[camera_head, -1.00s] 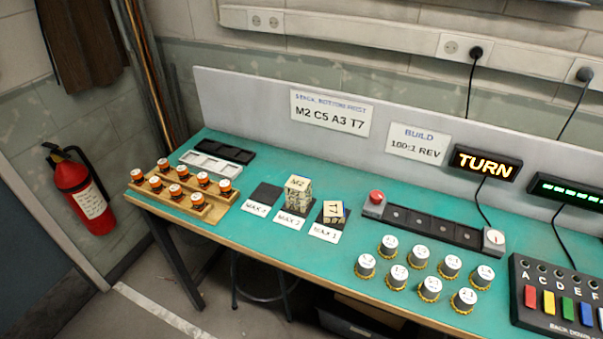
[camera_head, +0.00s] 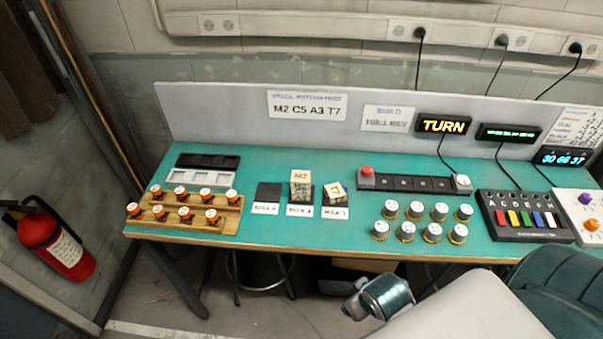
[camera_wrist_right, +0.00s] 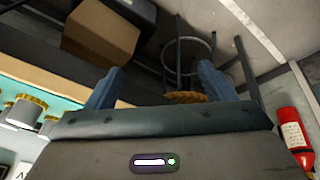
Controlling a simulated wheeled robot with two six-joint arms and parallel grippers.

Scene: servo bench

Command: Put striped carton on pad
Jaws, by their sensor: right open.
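I cannot make out a striped carton in either view. A bare dark pad (camera_head: 268,193) lies on the teal bench. To its right, a block marked M2 (camera_head: 301,183) stands on another dark pad, with a small label card before it. A smaller block (camera_head: 335,192) sits turned at a third pad. My right gripper (camera_wrist_right: 160,88) is open in the right wrist view, its two bluish fingers apart. A ridged yellow-orange thing (camera_wrist_right: 187,97) shows between them, partly hidden; I cannot tell what it is. My left gripper is not in view.
Several knobs (camera_head: 407,231), a dark strip (camera_head: 415,184) and a button box (camera_head: 525,215) fill the right. A stool (camera_wrist_right: 182,55) and brown box (camera_wrist_right: 98,32) are below. A fire extinguisher (camera_head: 56,248) stands left.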

